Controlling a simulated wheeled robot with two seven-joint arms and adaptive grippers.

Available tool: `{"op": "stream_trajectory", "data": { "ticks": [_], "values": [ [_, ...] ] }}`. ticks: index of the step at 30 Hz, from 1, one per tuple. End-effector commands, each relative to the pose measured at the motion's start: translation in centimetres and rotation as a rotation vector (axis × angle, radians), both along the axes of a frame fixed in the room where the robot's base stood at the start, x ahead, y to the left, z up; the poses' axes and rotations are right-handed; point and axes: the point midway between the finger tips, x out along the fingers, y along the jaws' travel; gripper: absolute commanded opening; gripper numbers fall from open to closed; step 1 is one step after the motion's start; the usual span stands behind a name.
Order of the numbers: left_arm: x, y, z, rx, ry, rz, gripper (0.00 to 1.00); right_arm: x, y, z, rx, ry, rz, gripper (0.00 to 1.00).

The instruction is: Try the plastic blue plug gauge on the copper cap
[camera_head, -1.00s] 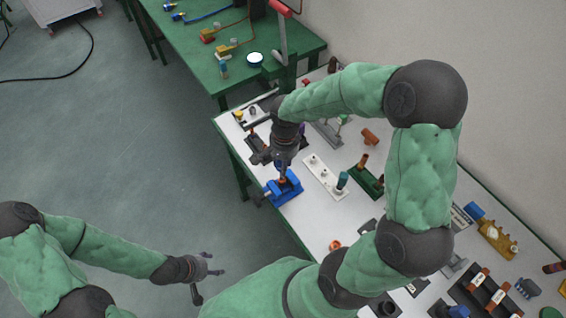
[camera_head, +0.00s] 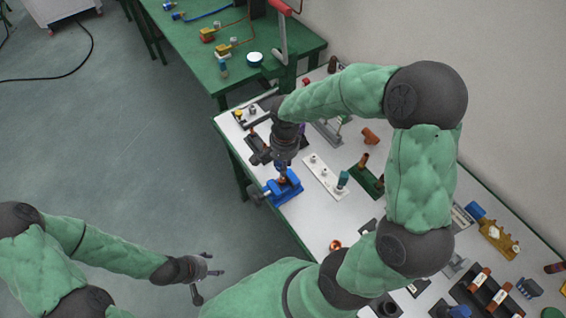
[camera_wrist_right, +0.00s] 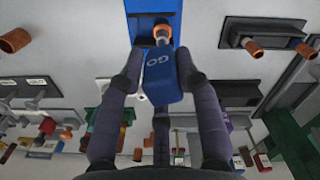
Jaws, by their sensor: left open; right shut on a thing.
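The blue plug gauge (camera_wrist_right: 163,77), marked "GO", is held between the fingers of my right gripper (camera_wrist_right: 160,85). In the head view, my right gripper (camera_head: 283,166) is above a blue vise-like holder (camera_head: 287,190) near the white table's left edge. The copper cap (camera_wrist_right: 162,36) is in that blue holder, which also shows in the wrist view (camera_wrist_right: 141,7). The gauge's far end meets or overlaps the cap in the wrist view; I cannot tell whether it is inside. My left gripper (camera_head: 205,275) is open and empty over the floor, away from the tables.
A white plate with pegs (camera_head: 323,176) and a green block with a copper tube (camera_head: 367,178) stand right of the holder. A loose copper ring-like piece (camera_head: 336,245) lies nearer. A green table (camera_head: 290,47) stands behind. Several fixtures crowd the right side.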

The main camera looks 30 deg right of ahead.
Motion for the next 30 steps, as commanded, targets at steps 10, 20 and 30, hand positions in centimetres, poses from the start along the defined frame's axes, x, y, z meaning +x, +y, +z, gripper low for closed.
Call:
{"op": "stream_trajectory", "data": {
  "ticks": [10,20,30],
  "values": [
    [0.0,0.0,-0.8,0.0,0.0,0.0,0.63,0.0,0.0,-1.0,0.0,0.0,0.0,0.1],
    [0.0,0.0,-1.5,0.0,0.0,0.0,0.63,0.0,0.0,-1.9,0.0,0.0,0.0,0.1],
    [0.0,0.0,-1.6,0.0,0.0,0.0,0.63,0.0,0.0,-2.0,0.0,0.0,0.0,0.1]
  ]
}}
